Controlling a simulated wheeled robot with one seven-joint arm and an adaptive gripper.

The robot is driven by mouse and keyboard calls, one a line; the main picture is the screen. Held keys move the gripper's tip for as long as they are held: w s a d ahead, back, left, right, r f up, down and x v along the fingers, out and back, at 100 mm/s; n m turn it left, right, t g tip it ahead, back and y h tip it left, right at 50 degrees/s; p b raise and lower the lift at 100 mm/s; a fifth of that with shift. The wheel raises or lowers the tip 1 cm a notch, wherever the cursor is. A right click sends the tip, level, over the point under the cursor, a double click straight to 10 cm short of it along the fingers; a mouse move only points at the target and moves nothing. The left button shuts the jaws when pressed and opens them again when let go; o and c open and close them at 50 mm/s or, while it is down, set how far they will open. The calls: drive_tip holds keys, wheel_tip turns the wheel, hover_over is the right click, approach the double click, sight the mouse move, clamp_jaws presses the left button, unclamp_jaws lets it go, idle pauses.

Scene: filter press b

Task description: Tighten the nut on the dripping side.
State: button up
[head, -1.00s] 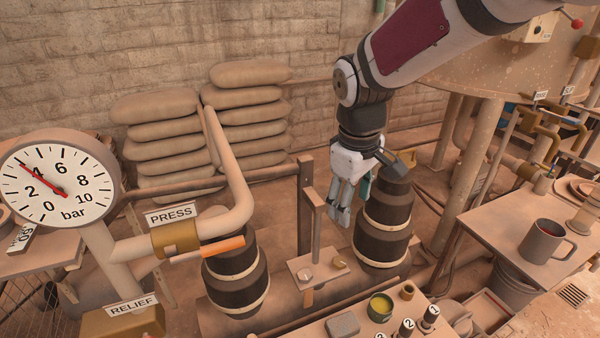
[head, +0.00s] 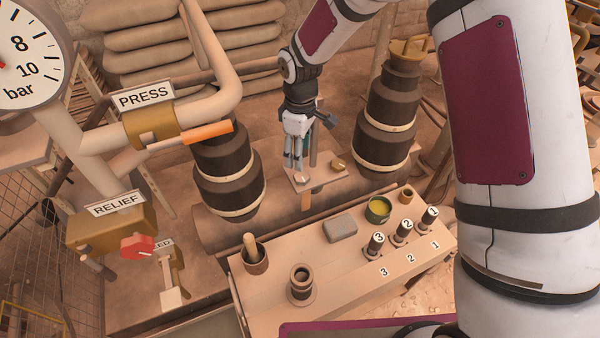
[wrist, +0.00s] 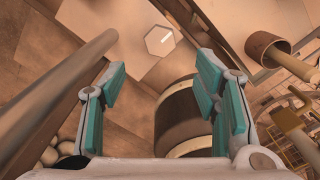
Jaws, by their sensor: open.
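Two nuts sit on a small plate (head: 318,176) between the two dark barrels. The left one is a pale nut (head: 303,181), and the right one is a brass-coloured nut (head: 338,164). My gripper (head: 294,166) is open and empty, pointing down above the left part of the plate. In the wrist view, a pale hexagonal nut (wrist: 160,40) with a white mark lies ahead of my gripper (wrist: 160,67), apart from the fingers. The brass nut does not show clearly there. I cannot see which side drips.
The left barrel (head: 226,175) and right barrel (head: 385,125) flank the plate. A post stands close behind my gripper. In front is a bench (head: 345,265) with a grey block (head: 340,228), a yellow-filled tin (head: 378,209) and numbered pieces. The PRESS pipe with an orange handle (head: 208,133) is at left.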

sight(300, 176)
wheel_tip(300, 176, down, 8)
drive_tip(key=shift+f+b, duration=0.2)
drive_tip(key=shift+b, duration=0.5)
drive_tip(key=c, duration=1.1)
